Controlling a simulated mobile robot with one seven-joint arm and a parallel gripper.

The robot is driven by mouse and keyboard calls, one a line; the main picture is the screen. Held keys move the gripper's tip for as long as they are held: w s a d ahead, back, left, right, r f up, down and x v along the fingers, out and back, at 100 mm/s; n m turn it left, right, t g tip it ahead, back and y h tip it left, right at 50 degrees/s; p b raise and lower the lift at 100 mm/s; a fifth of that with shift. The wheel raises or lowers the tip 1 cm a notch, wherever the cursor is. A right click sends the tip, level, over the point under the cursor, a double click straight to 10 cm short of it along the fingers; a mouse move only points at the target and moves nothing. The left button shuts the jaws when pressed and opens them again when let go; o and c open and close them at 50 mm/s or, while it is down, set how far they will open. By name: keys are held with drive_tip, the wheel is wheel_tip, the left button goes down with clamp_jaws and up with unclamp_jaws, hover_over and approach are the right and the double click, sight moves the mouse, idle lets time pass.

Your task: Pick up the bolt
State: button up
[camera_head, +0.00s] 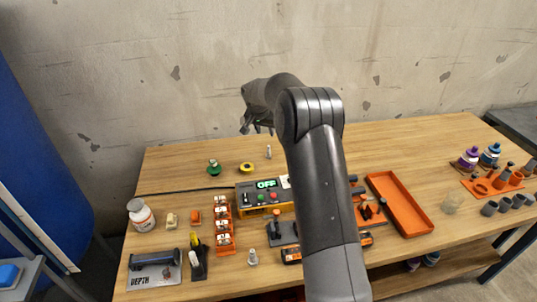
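A small grey upright piece (269,152), which looks like a bolt, stands at the back of the wooden table. A second pale, bolt-like piece (253,257) stands near the front edge; both are too small to tell apart for sure. My gripper (258,128) is above the back of the table, just up and left of the back piece in the picture and apart from it. Its dark fingers look spread with nothing between them. My arm covers part of the table's middle.
A control box (265,196) reading OFF sits mid-table. A green-topped piece (214,167) and a yellow ring (247,168) lie near the back piece. An orange rack (224,226), a white bottle (141,216) and an orange tray (400,204) stand around.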

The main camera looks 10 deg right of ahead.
sight(268, 148)
drive_tip(key=x, duration=0.8)
drive_tip(key=shift+w+a+f, duration=0.15)
drive_tip(key=shift+w+f, duration=0.2)
drive_tip(key=shift+s+x, duration=0.15)
drive_tip(key=shift+x, duration=1.25)
drive_tip(key=shift+s+x, duration=0.15)
drive_tip(key=shift+x, duration=1.3)
drive_tip(key=shift+f, duration=0.1)
drive_tip(key=shift+c, duration=0.4)
clamp_jaws()
